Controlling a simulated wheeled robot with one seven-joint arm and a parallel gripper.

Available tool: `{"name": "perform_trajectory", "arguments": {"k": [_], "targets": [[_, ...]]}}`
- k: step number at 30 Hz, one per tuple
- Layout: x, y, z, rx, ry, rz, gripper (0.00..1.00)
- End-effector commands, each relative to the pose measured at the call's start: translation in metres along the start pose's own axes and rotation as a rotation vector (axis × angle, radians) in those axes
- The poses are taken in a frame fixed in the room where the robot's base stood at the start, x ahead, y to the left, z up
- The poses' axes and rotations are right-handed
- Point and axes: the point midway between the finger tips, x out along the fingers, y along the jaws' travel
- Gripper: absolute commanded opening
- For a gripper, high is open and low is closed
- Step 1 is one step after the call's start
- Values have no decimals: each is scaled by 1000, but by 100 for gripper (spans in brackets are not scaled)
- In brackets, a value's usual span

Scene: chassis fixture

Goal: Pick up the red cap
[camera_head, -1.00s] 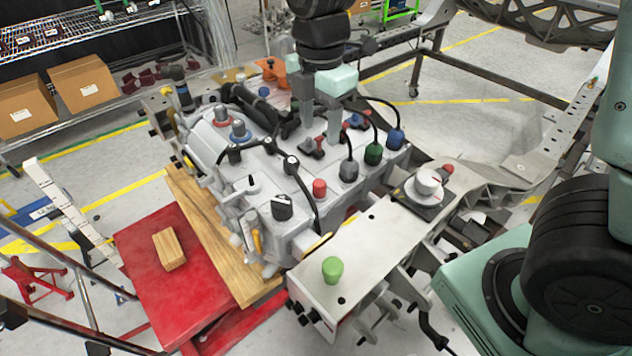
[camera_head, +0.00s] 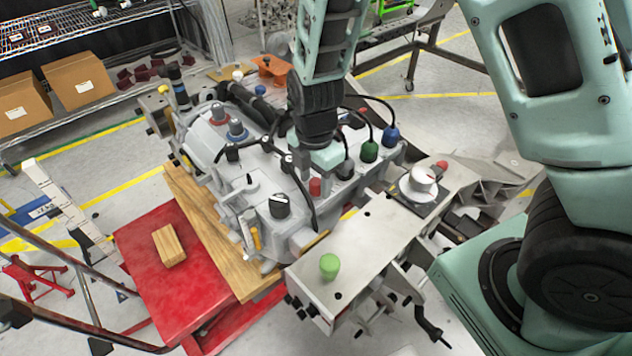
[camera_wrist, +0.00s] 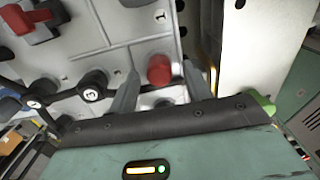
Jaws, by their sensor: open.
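The red cap (camera_head: 315,187) is a small round knob on the grey engine block (camera_head: 228,178), near its right front edge in the head view. In the wrist view the red cap (camera_wrist: 159,70) lies between and a little beyond my two finger tips. My gripper (camera_wrist: 170,80) is open, with one finger on each side of the cap's line and nothing held. In the head view my gripper (camera_head: 318,165) hangs just above the cap and partly covers the block behind it. I cannot tell whether a finger touches the cap.
Close by are a black plug, a green plug (camera_head: 369,151) and a blue plug (camera_head: 391,136) with cables. A black cable runs left of the cap. A metal plate (camera_head: 360,262) with a green knob (camera_head: 330,266) and a white dial (camera_head: 422,179) lies to the right.

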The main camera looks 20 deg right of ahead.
Motion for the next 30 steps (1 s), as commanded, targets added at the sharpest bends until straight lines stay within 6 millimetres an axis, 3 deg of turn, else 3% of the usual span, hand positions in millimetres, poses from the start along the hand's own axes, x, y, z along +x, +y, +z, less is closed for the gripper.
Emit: {"name": "perform_trajectory", "arguments": {"k": [10, 11, 15, 16, 30], "targets": [[10, 0, 0, 1, 0, 1, 49], [10, 0, 0, 1, 0, 1, 44], [10, 0, 0, 1, 0, 0, 5], [10, 0, 0, 1, 0, 0, 0], [6, 0, 0, 0, 0, 2, 0]]}}
